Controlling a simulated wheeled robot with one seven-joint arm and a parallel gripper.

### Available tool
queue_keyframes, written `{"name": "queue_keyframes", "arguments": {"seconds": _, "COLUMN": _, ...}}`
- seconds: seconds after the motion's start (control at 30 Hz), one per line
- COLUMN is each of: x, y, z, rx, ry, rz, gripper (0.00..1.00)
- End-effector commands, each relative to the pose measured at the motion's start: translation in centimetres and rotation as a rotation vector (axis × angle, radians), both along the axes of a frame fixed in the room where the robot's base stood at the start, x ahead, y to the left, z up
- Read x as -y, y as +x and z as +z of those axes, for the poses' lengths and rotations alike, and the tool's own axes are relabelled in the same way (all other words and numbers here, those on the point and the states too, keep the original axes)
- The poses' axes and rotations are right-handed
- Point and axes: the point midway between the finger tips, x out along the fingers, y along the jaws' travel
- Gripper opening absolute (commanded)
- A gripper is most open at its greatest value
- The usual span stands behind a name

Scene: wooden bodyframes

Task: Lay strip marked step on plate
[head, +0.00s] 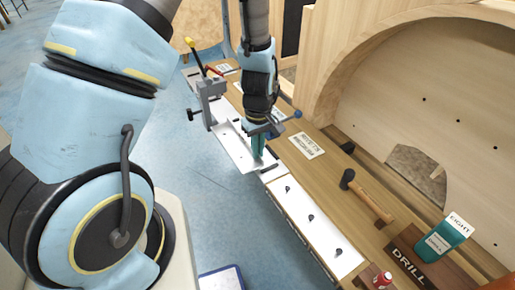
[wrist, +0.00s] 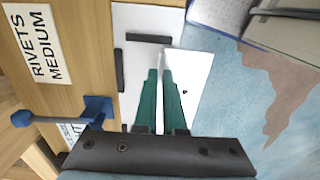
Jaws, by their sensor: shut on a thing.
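My gripper (head: 258,147) points down over the front edge of the bench, with its two teal fingers close together. In the wrist view the fingers (wrist: 160,72) are shut on a thin pale piece, apparently the strip; it is mostly hidden and no marking is readable. In the head view the fingers and arm partly cover the plate. I cannot tell whether the held piece touches the plate.
A grey clamp (head: 211,103) stands beyond my gripper. A hammer (head: 367,195), a teal box (head: 445,236), a DRILL sign (head: 409,263) and a red bottle (head: 382,279) are nearer. A RIVETS MEDIUM label (wrist: 40,45) lies beside the plate.

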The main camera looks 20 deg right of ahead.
Motion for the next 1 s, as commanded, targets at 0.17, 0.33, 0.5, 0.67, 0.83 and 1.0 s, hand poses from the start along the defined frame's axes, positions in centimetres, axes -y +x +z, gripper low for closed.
{"name": "queue_keyframes", "arguments": {"seconds": 0.17, "x": 1.9, "y": 0.4, "z": 0.2, "rx": 0.002, "ry": -0.002, "rz": -0.003, "gripper": 0.00}}
{"name": "queue_keyframes", "arguments": {"seconds": 0.33, "x": 3.3, "y": 0.7, "z": 0.1, "rx": 0.001, "ry": -0.001, "rz": -0.003, "gripper": 0.00}}
{"name": "queue_keyframes", "arguments": {"seconds": 0.5, "x": 4.4, "y": 0.9, "z": 0.1, "rx": 0.001, "ry": -0.001, "rz": -0.002, "gripper": 0.00}}
{"name": "queue_keyframes", "arguments": {"seconds": 0.67, "x": 4.8, "y": 1.0, "z": 0.0, "rx": 0.001, "ry": -0.001, "rz": -0.002, "gripper": 0.00}}
{"name": "queue_keyframes", "arguments": {"seconds": 0.83, "x": 4.9, "y": 1.0, "z": 0.0, "rx": 0.001, "ry": -0.001, "rz": -0.001, "gripper": 0.00}}
{"name": "queue_keyframes", "arguments": {"seconds": 1.0, "x": 4.9, "y": 1.0, "z": 0.0, "rx": 0.001, "ry": -0.001, "rz": -0.001, "gripper": 0.00}}
